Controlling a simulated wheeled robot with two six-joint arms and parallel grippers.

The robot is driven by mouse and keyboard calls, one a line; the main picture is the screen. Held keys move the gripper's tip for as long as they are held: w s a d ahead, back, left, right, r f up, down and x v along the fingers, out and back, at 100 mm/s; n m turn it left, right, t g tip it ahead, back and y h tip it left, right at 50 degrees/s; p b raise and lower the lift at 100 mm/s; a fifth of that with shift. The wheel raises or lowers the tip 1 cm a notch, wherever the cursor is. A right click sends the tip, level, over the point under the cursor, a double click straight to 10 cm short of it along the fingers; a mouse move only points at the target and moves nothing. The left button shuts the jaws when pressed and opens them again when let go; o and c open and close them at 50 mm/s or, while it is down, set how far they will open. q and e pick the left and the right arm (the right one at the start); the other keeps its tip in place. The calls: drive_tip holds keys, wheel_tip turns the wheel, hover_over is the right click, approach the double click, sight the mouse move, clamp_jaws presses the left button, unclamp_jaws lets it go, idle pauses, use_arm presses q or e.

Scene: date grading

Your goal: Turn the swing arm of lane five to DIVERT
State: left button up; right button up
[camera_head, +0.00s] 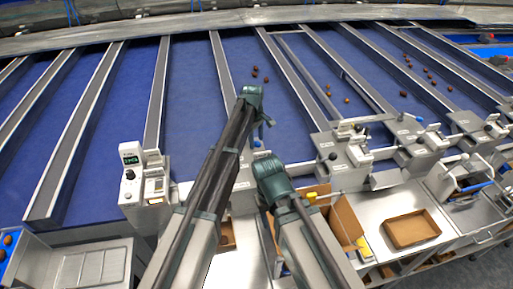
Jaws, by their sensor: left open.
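Blue sorting lanes run away from me, split by grey metal dividers (222,65). Thin bars (303,73) lie inside some lanes on the right. Lever rods with dark knobs (333,156) stick out at the lane ends. The lane numbers are too small to read, so I cannot tell which swing arm belongs to lane five or how it is set. My left gripper (269,122) is small in view, open, over the front part of a middle lane, just past the dark elbow of my left arm. I cannot see it touching anything. My right gripper is not in view.
A control box with a green display (130,160) stands at the left lane ends. Grey lever housings (345,160) line the right. An empty cardboard tray (411,230) sits on the metal bench. Dark dates (255,75) lie in some lanes. My arm links cover the lower middle.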

use_arm(q)
drive_tip(key=shift+f, duration=0.5)
drive_tip(key=shift+r, duration=0.1)
clamp_jaws()
idle(1.0)
